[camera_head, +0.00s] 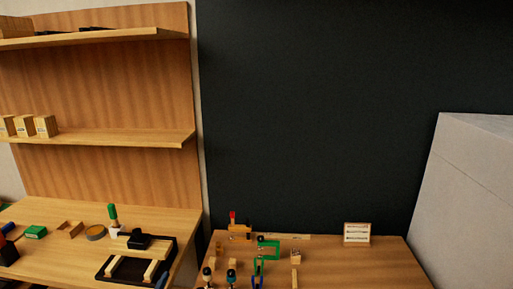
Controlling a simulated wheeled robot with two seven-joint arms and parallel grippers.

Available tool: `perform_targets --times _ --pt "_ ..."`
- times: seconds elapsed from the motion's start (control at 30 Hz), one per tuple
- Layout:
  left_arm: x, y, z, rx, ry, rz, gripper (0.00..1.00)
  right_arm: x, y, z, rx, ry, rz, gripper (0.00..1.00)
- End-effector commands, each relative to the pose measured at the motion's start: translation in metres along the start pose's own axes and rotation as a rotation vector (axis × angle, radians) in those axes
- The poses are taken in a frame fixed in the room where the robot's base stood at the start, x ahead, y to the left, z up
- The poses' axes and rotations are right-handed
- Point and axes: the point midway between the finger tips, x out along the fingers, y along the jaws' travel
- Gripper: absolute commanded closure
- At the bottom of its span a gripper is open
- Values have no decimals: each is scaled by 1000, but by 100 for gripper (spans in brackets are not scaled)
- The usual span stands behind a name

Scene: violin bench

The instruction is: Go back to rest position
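Neither of my grippers shows in the head view, and no part of my arms can be made out. The view takes in a wooden bench on the left (185,217) and a second wooden bench on the right (385,263). Whether either gripper is open, shut or holding something is hidden.
Wooden shelves (110,139) with small boxes (46,126) rise behind the left bench. A green-handled tool (113,215) and a black tray (108,276) lie there. A green clamp (268,243) and a framed card (357,234) stand on the right bench. A pale block (470,190) borders the right.

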Motion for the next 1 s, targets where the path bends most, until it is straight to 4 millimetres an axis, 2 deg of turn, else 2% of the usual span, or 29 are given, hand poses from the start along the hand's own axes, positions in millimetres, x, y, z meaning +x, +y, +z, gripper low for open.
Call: perform_targets --times 0.1,0.2,0.33,0.6,1.0 --pt "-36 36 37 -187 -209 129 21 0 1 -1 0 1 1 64" --pt "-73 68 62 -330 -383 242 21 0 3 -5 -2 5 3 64" --pt "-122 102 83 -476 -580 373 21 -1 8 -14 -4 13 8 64" --pt "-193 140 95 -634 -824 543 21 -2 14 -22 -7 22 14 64" --pt "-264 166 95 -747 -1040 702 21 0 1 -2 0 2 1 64"
